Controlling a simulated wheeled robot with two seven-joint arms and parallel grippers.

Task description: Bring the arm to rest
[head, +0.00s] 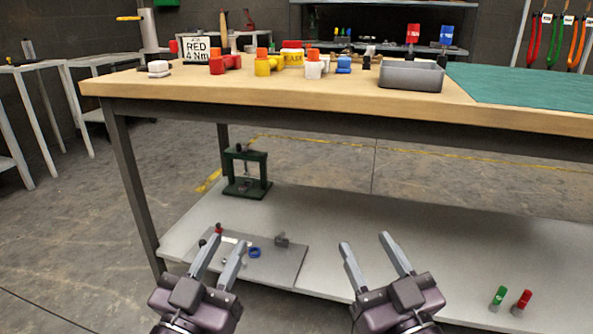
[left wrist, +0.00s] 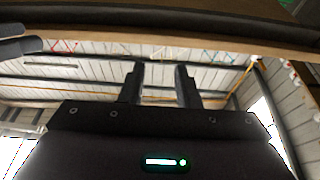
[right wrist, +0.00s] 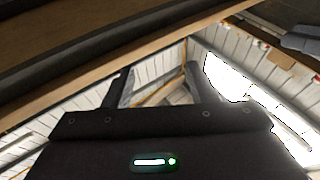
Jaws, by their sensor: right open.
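My left gripper (head: 221,258) is at the lower middle of the head view, in front of the workbench and below the height of its top. Its fingers are apart with nothing between them; they also show in the left wrist view (left wrist: 160,85). My right gripper (head: 366,247) is to its right at a similar height. Its fingers are apart and empty, also in the right wrist view (right wrist: 158,88). Both grippers appear clear of the bench, and both wrist cameras look up past the bench edge towards the ceiling.
The workbench (head: 300,93) carries coloured parts, a sign (head: 195,49), a grey bin (head: 411,76) and a green mat (head: 520,84). Its lower shelf (head: 340,235) holds a green press (head: 247,172), a grey plate (head: 280,262), and green (head: 498,298) and red (head: 521,302) items.

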